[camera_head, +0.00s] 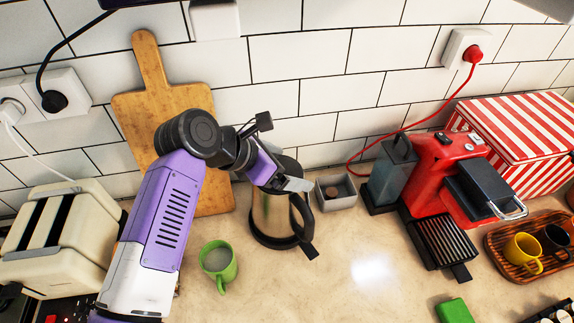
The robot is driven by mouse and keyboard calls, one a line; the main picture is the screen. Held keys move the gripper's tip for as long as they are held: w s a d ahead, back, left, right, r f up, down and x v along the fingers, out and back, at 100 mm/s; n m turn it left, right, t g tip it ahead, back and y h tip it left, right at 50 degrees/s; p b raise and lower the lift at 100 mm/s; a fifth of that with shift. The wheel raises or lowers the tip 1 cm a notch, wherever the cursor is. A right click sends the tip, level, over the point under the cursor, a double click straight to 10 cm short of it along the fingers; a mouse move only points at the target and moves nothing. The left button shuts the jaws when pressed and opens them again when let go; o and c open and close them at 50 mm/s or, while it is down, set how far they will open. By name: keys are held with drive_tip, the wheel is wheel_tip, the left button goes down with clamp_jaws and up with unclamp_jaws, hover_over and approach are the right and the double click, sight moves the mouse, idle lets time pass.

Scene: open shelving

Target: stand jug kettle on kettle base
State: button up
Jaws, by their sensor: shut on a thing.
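The jug kettle (269,213), a brushed steel body with a black handle on its right, is upright near the back of the counter. My gripper (298,185) is at the top of the handle, shut on it; the fingertips partly hide the lid. A black ring with a small tab (310,251) shows under the kettle at the front right; it looks like the kettle base. I cannot tell from this angle whether the kettle rests fully on it or is slightly above it.
A green mug (219,262) stands front left of the kettle, and a small grey box (336,193) is close on its right. A red coffee machine (436,180) is farther right. A cutting board (150,92) leans behind my arm, and a cream toaster (60,240) is left.

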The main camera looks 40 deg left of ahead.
drive_tip(key=shift+f+b, duration=0.35)
drive_tip(key=o, duration=1.7)
drive_tip(key=shift+f, duration=0.2)
drive_tip(key=shift+p+v, duration=1.5)
drive_tip(key=shift+v, duration=4.1)
drive_tip(key=shift+r, duration=0.1)
